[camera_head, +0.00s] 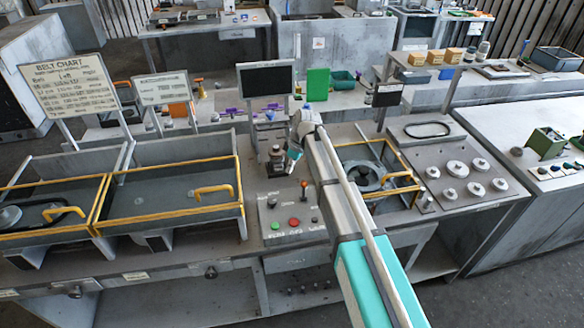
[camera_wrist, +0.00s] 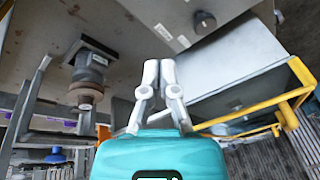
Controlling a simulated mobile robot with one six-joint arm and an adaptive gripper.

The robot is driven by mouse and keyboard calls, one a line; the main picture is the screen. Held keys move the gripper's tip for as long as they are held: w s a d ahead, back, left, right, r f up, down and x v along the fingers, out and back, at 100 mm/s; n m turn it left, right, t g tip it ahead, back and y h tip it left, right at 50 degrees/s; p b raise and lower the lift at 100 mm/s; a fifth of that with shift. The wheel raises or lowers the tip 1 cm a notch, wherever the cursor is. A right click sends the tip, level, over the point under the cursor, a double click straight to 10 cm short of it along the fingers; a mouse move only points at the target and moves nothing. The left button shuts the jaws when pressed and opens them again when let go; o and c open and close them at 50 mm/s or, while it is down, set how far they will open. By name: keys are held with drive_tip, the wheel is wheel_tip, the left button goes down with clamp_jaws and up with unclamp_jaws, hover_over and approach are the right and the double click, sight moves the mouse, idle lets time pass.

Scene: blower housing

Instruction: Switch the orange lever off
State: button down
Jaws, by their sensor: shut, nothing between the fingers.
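The orange lever (camera_head: 304,185) stands roughly upright on a grey control panel (camera_head: 275,236) at the middle of the bench in the head view. Its knob is orange-red. I cannot make out the lever in the wrist view. My gripper (camera_wrist: 160,66) has its two pale fingers together and empty in the wrist view. In the head view the teal end of my arm shows above and behind the lever, apart from it; the fingertips are not clear there.
A green button (camera_head: 275,225) and a red button (camera_head: 294,222) sit below the lever. A dark cylindrical unit (camera_head: 276,162) stands behind the panel. Yellow-railed bins (camera_head: 170,205) lie left, and a round housing (camera_head: 366,176) lies right. A black sign (camera_head: 265,79) rises behind.

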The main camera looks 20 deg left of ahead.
sight(304, 191)
drive_tip(key=shift+b+x, duration=2.1)
drive_tip(key=shift+x, duration=0.3)
drive_tip(key=d, duration=0.2)
drive_tip(key=shift+s+d+r+p, duration=0.15)
drive_tip(key=shift+d+r+p, duration=0.15)
drive_tip(key=shift+d+p, duration=0.05)
drive_tip(key=shift+s+d, duration=0.1)
drive_tip(key=shift+d, duration=0.6)
drive_tip(key=shift+d, duration=0.3)
